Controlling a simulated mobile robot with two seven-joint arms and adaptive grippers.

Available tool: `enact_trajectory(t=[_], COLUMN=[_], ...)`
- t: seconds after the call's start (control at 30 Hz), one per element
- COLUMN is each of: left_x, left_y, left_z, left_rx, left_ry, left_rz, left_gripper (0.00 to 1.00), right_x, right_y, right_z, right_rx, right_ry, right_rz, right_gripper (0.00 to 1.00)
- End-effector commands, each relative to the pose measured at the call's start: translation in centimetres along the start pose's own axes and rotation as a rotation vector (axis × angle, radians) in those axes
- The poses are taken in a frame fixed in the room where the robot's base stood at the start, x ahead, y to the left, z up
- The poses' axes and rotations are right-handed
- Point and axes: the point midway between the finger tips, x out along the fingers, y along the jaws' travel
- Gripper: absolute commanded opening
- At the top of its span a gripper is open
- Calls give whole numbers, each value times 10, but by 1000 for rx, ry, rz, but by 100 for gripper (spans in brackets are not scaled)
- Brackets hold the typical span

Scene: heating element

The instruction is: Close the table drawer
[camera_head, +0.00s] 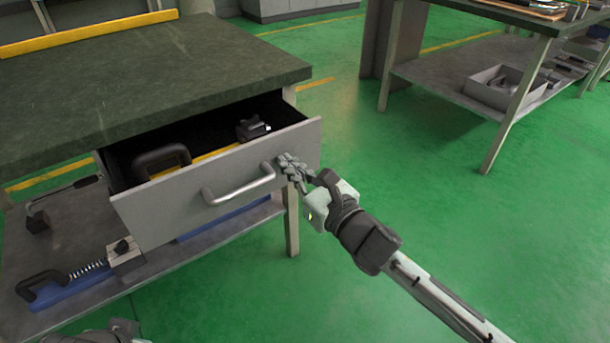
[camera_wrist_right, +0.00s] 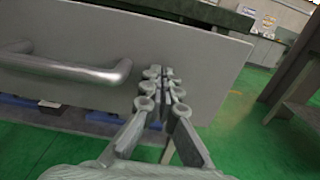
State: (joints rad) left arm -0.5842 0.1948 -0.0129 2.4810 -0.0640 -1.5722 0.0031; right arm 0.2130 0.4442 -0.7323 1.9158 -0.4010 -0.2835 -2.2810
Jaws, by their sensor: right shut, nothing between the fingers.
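The grey table drawer (camera_head: 170,205) is pulled out from under the dark green tabletop (camera_head: 150,80), with its inside showing. Its curved metal handle (camera_head: 238,187) is on the front panel. My right gripper (camera_head: 287,162) is shut and empty, with its fingertips at the drawer front, right of the handle. In the right wrist view the shut fingers (camera_wrist_right: 164,75) point at the front panel (camera_wrist_right: 205,75), beside the handle's right end (camera_wrist_right: 115,73). I cannot tell whether the tips touch the panel. Only a dark part of what may be my left arm shows at the bottom edge; the left gripper is not visible.
The drawer holds a black-handled tool (camera_head: 162,160) and another dark item (camera_head: 252,128). A lower shelf (camera_head: 165,262) carries a blue tool (camera_head: 75,285). A second table (camera_head: 450,75) stands at the back right. The green floor (camera_head: 420,200) to the right is clear.

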Motion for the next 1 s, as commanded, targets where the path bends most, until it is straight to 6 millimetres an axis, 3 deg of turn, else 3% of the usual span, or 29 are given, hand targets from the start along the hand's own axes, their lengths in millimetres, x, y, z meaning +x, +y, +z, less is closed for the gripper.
enact_trajectory(t=[0.2,0.43,0.5,0.73,1.0], left_x=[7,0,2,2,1], left_y=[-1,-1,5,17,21], left_z=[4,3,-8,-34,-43], left_rx=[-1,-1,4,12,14], left_ry=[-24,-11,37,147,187], left_rz=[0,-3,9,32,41], left_gripper=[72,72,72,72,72], right_x=[61,112,124,149,158], right_y=[0,0,0,0,0], right_z=[2,0,0,0,0], right_rx=[-4,-3,-2,-1,0], right_ry=[-3,-1,-1,-1,-1], right_rz=[1,0,0,1,0], right_gripper=[0,0,0,0,0])
